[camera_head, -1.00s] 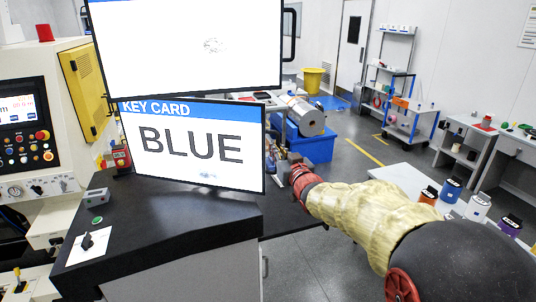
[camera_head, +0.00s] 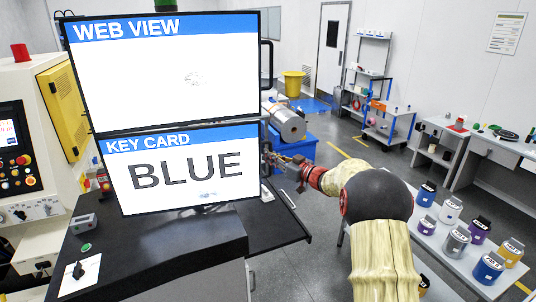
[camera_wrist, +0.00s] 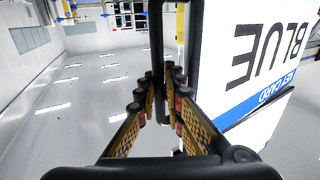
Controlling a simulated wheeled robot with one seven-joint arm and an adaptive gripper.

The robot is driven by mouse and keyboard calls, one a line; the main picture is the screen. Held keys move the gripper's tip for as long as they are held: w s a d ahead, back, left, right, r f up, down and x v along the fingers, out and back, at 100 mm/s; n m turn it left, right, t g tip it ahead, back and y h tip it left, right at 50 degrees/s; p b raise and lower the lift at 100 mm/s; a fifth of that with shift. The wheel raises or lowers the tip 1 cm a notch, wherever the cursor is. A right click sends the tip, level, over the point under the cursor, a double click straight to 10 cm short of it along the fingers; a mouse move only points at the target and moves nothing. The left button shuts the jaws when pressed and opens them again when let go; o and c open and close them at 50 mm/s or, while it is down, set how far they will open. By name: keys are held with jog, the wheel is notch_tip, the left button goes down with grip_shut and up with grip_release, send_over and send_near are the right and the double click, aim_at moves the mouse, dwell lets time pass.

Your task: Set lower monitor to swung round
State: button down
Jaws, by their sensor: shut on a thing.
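The lower monitor (camera_head: 180,180) has a white screen with a blue KEY CARD bar and the word BLUE. It hangs just below the upper monitor and faces my body camera, slightly angled. In the wrist view the lower monitor (camera_wrist: 262,50) appears upside down at the right. My gripper (camera_head: 268,159) is at its right edge. In the wrist view my gripper (camera_wrist: 168,95) has its fingers closed around a black loop handle (camera_wrist: 158,55) beside the screen. The handle's joint to the monitor is partly hidden.
The upper monitor (camera_head: 165,70) shows WEB VIEW directly above. A black desk (camera_head: 150,255) lies below with a knob panel (camera_head: 78,275). A white table (camera_head: 440,250) with several coloured canisters stands right of my arm. Open floor (camera_head: 300,255) lies between.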

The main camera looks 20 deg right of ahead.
jog(key=shift+w+d+r+n+y+p, duration=0.1)
jog(key=shift+w+d+n+y+p, duration=0.15)
jog(key=shift+w+d+p, duration=0.25)
jog(key=shift+w+d+n+y+p, duration=0.2)
jog(key=shift+w+y+p, duration=0.1)
jog(key=shift+w, duration=0.3)
jog(key=c, duration=2.1)
grip_release()
jog(key=shift+d, duration=0.15)
jog(key=shift+o, duration=0.7)
jog(key=shift+s, duration=0.1)
jog(key=v, duration=1.1)
jog(key=shift+s, duration=0.4)
jog(key=shift+d+r, duration=0.1)
jog(key=shift+r, duration=0.05)
